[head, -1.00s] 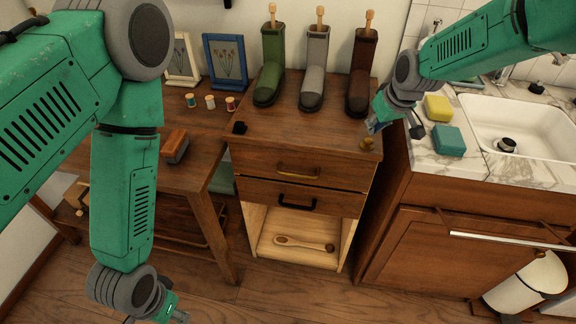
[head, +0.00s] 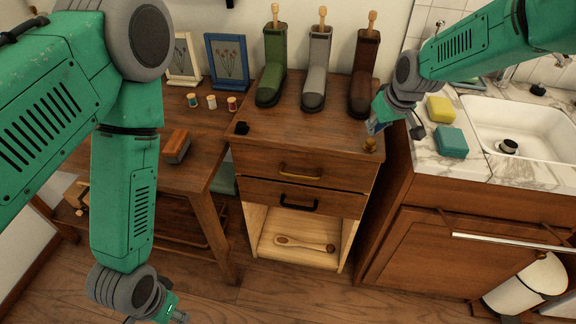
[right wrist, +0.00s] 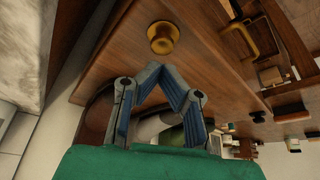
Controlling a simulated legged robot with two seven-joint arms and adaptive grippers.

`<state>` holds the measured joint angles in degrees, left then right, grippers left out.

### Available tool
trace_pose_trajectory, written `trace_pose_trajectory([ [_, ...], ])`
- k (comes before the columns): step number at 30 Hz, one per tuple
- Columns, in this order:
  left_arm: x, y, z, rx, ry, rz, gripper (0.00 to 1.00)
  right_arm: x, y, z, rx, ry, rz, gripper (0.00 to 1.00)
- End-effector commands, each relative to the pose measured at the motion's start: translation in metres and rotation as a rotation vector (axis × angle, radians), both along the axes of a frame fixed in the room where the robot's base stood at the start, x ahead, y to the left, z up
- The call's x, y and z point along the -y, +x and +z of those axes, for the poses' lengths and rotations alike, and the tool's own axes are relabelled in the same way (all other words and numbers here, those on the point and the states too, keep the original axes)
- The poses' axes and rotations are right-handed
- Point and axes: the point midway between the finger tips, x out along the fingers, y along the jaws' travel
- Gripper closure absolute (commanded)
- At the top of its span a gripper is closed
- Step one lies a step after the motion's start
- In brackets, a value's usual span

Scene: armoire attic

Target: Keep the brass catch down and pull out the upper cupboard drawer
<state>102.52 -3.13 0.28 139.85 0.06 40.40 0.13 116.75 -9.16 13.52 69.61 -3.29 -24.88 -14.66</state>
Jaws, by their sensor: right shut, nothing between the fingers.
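The wooden cupboard (head: 250,152) stands in the middle of the head view. Its upper drawer (head: 262,166) is closed and has a brass handle (head: 300,171). The brass catch (head: 369,146) stands on the cupboard top at the right front corner. It also shows in the right wrist view (right wrist: 163,37), just beyond my fingertips. My right gripper (head: 373,128) is shut and empty, close above the catch; in the wrist view a small gap seems to separate them. My left gripper (head: 180,317) hangs low at the bottom edge, far from the cupboard, its fingers partly cut off.
Three boots (head: 314,75) stand at the back of the cupboard top. A lower drawer (head: 262,191) with a black handle is closed. A sink counter (head: 425,155) adjoins on the right, a table (head: 195,150) on the left.

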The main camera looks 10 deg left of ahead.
Motion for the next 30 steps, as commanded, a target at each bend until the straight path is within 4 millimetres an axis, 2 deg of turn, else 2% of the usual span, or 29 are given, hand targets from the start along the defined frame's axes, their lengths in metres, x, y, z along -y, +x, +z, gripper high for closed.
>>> trace_pose_trajectory([
  [30,0.000,0.000,-0.009,0.000,0.000,0.000,0.60,0.000,0.000,-0.018,0.000,0.000,0.000,1.00],
])
